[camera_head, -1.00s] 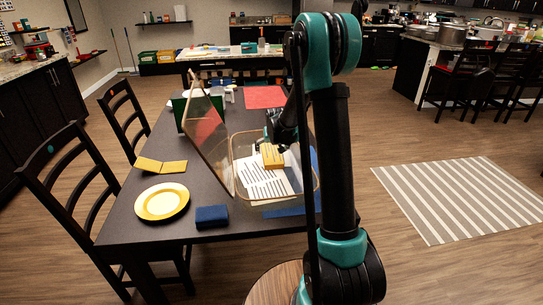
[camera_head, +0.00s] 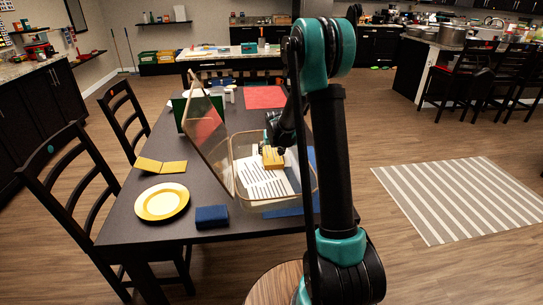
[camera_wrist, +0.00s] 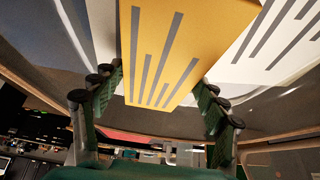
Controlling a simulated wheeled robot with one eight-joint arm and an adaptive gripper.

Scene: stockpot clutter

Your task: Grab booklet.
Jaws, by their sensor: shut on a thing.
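A yellow booklet (camera_head: 273,158) with grey stripes sits inside the clear-walled container (camera_head: 317,185) on the dark table, over a white striped sheet (camera_head: 264,184). In the wrist view the booklet (camera_wrist: 168,50) reaches down between the two fingers. My gripper (camera_wrist: 158,92) is shut on it, with one finger on each side. In the head view my gripper (camera_head: 272,144) is small and partly hidden by my arm. I cannot tell whether the booklet touches the sheet.
The container's tilted lid (camera_head: 209,143) stands up on its left side. A yellow plate (camera_head: 162,202), a dark blue box (camera_head: 211,217) and an open yellow folder (camera_head: 160,166) lie to the left. A red mat (camera_head: 264,97) lies at the back.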

